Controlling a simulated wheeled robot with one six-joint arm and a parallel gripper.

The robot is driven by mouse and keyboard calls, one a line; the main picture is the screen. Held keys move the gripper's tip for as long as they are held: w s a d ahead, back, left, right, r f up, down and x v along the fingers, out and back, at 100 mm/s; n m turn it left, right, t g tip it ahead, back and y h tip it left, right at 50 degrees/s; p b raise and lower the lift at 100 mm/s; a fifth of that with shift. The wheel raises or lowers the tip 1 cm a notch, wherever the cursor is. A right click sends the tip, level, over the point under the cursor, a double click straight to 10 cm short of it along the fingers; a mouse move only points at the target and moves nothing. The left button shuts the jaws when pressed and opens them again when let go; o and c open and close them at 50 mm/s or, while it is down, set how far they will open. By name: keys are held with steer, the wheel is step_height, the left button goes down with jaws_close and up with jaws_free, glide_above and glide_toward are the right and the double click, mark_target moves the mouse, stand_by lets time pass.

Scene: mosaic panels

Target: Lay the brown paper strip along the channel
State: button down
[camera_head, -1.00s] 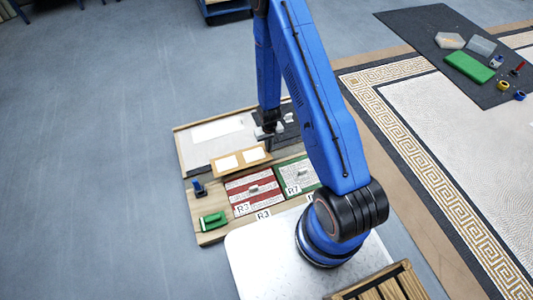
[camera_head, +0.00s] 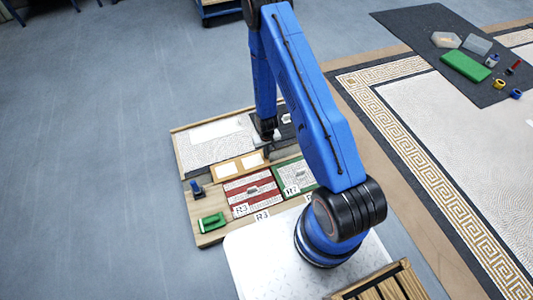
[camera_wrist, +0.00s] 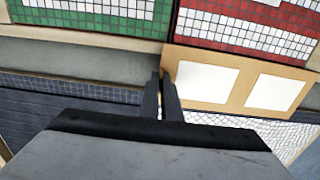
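The brown paper strip (camera_head: 228,174), tan with two white rectangles on it, lies across the wooden board in the head view. In the wrist view the strip (camera_wrist: 237,82) fills the right side, and its left end is at my fingers. A grey lengthwise band (camera_wrist: 80,62), which looks like the channel, runs left from there between the panels. My gripper (camera_head: 268,151) points down at the strip's right end. In the wrist view my gripper's fingers (camera_wrist: 162,76) are close together with a thin gap. I cannot tell whether they pinch the strip's end.
A red-and-white panel (camera_head: 252,184) and a green-and-white panel (camera_head: 292,176) lie on the near side. A green block (camera_head: 212,223) and a blue piece (camera_head: 196,189) sit at the board's left. A dark mat (camera_head: 410,30) with loose items lies far right. Bare floor is at left.

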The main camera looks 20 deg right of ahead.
steer(key=shift+f, duration=0.4)
steer(key=c, duration=2)
jaws_free()
steer(key=shift+r, duration=0.1)
